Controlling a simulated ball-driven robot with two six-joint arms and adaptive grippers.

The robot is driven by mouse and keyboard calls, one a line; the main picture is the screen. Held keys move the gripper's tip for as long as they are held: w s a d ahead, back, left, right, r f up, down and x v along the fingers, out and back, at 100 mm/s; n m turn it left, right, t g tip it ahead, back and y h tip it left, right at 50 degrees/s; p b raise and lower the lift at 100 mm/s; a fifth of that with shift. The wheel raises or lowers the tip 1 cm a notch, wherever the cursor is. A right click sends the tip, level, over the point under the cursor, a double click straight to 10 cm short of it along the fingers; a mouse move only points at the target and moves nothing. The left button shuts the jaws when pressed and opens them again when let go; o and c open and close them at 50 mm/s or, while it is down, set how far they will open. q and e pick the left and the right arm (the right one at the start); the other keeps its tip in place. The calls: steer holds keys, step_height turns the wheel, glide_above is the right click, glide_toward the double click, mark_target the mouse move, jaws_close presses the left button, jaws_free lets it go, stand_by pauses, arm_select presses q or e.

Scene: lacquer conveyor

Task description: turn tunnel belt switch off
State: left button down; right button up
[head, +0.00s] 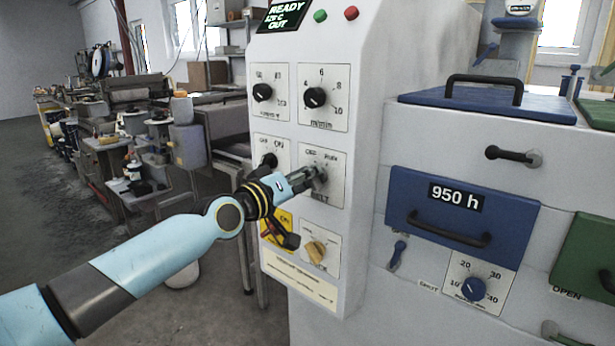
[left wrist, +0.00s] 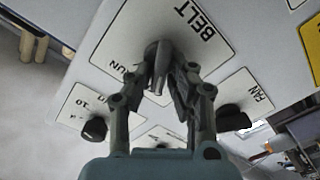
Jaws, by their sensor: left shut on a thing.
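The belt switch (left wrist: 160,62) is a small grey lever on a white plate marked BELT (left wrist: 195,22), with RUN at one edge. In the head view its plate (head: 334,194) sits in the middle row, right column, of the white control panel. My left gripper (head: 312,177) reaches it from the left. In the left wrist view its two fingers (left wrist: 163,88) are shut around the lever from both sides. The fingers hide part of the lever and the OFF mark, so I cannot tell which mark it points to. My right gripper is not in view.
A fan switch (head: 268,160) is close on the left. Two black dials (head: 262,92) (head: 315,97) are above; a tan knob (head: 316,251) and a yellow plate (head: 276,229) are below. A blue drawer (head: 455,215) is on the right. Open floor lies to the left.

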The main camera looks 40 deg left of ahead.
mark_target(319, 124)
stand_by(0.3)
arm_select(q)
steer(key=c, duration=1.3)
jaws_free()
steer(key=shift+a, duration=0.1)
steer(key=shift+c, duration=0.2)
steer(key=shift+r, duration=0.1)
step_height(319, 124, up, 10)
steer(key=shift+f, duration=0.1)
